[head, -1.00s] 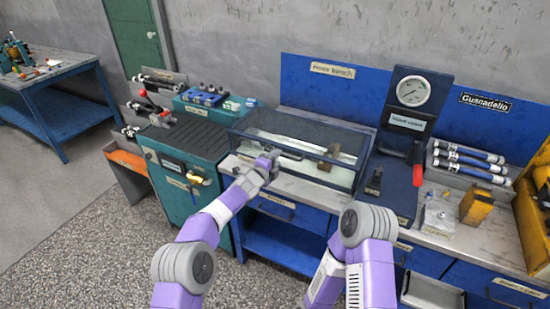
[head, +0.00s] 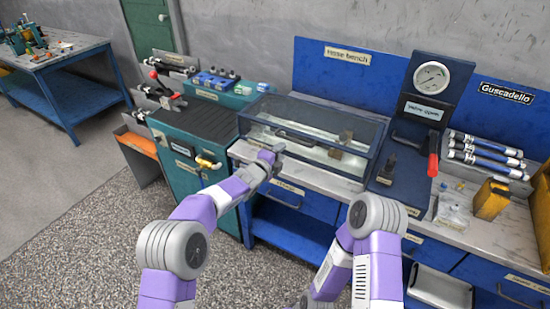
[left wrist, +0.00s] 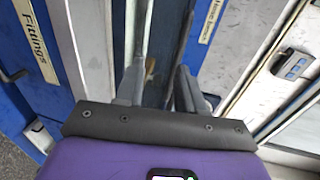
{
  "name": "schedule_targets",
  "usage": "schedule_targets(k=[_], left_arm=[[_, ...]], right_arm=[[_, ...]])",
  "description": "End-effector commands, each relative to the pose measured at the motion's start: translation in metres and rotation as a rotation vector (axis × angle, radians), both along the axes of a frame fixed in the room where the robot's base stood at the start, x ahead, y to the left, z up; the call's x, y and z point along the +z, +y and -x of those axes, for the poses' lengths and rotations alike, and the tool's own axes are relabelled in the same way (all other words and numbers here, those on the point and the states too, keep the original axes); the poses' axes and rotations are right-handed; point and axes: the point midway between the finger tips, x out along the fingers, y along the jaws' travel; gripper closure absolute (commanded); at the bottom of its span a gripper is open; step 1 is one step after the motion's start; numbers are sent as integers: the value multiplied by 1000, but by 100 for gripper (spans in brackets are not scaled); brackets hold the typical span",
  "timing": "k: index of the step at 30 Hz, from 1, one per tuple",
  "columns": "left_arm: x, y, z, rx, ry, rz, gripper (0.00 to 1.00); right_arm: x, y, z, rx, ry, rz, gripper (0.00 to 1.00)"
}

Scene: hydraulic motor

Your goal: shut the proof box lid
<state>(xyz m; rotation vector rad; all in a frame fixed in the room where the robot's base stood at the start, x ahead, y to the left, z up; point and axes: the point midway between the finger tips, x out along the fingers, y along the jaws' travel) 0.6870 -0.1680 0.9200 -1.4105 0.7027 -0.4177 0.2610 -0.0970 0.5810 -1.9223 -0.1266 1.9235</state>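The proof box (head: 350,178) is a clear-walled box with a dark frame on the bench. A block and a pale bar show through the glass. My left gripper (head: 274,154) is just in front of the box's front left part, near the front rim. In the left wrist view its two fingers (left wrist: 160,88) stand apart with nothing clearly held between them. My right gripper (head: 300,302) is low at the bottom edge, mostly hidden.
A gauge panel (head: 427,85) with a red-handled lever (head: 433,160) stands right of the box. Hoses (head: 485,153) and a yellow block (head: 491,198) lie farther right. A green cabinet (head: 185,150) adjoins on the left. Open floor lies at lower left.

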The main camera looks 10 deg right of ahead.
Motion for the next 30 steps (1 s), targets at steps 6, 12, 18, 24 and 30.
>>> schedule_targets(k=[6,12,18,24,30], left_arm=[[9,14,16,0,-6,4,62],[11,19,22,1,-8,7,62],[12,20,22,1,-9,8,62],[12,19,22,0,-9,8,62],[-12,36,23,41,90,44,62]], right_arm=[[0,0,0,0,0,0,57],[0,0,0,0,0,0,57],[0,0,0,0,0,0,57],[0,0,0,0,0,0,57],[3,0,0,0,0,0,57]])
